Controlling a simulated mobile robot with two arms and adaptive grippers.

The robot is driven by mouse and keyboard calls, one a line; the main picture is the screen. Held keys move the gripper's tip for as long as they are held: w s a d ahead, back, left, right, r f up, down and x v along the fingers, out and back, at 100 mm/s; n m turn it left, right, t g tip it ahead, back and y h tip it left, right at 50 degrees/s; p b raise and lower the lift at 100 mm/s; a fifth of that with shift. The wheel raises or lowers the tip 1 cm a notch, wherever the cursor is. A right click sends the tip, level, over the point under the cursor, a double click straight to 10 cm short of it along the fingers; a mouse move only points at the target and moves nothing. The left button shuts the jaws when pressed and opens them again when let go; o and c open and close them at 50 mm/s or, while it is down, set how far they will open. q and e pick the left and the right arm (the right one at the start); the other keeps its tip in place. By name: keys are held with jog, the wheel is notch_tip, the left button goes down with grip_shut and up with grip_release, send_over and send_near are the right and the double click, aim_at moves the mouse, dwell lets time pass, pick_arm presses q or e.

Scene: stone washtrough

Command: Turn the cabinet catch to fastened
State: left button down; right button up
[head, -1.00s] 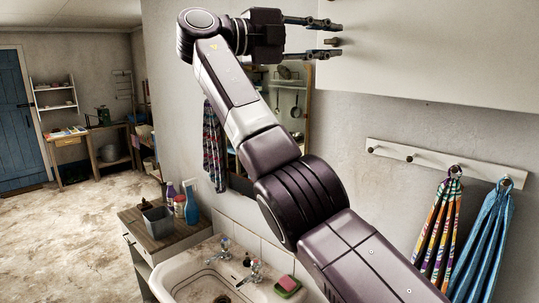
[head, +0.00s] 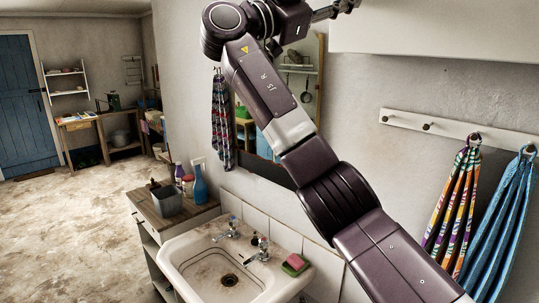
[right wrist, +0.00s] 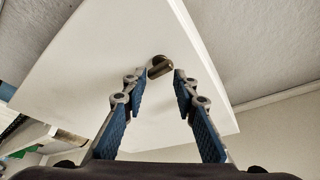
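The white cabinet (head: 430,30) hangs at the upper right of the head view, and its pale panel (right wrist: 110,60) fills much of the right wrist view. The cabinet catch (right wrist: 160,67) is a small dark brass-coloured piece on that panel. It is tilted in the picture, and I cannot tell its setting. My right gripper (right wrist: 160,78) is open, with one blue-padded finger on each side of the catch. A small gap shows on both sides. In the head view the right gripper (head: 335,10) is partly cut off at the top edge, and the catch is not visible there. My left gripper is not in view.
A mirror (head: 303,90) hangs on the wall behind my right arm. A peg rail (head: 455,126) with striped cloths (head: 455,195) is at right. The floor at left is open.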

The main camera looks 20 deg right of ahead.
jog(key=s+a+f+n+t+b, duration=0.25)
jog(key=a+n+t, duration=0.4)
jog(key=n, duration=0.45)
jog(key=w+a+f+n+t+y, duration=0.1)
jog(key=w+f+n+y, duration=0.2)
jog(key=f, duration=0.6)
jog(key=w+a+f+n+t+y, duration=0.1)
jog(key=w+a+f+n+y, duration=0.1)
jog(key=f, duration=0.8)
jog(key=w+a+f+n+t+y, duration=0.1)
jog(key=w+f+n+y, duration=0.3)
jog(key=f, duration=0.6)
jog(key=shift+w+a+n+y, duration=0.3)
jog(key=shift+w+a, duration=0.25)
jog(key=shift+w, duration=0.35)
jog(key=shift+t, duration=0.25)
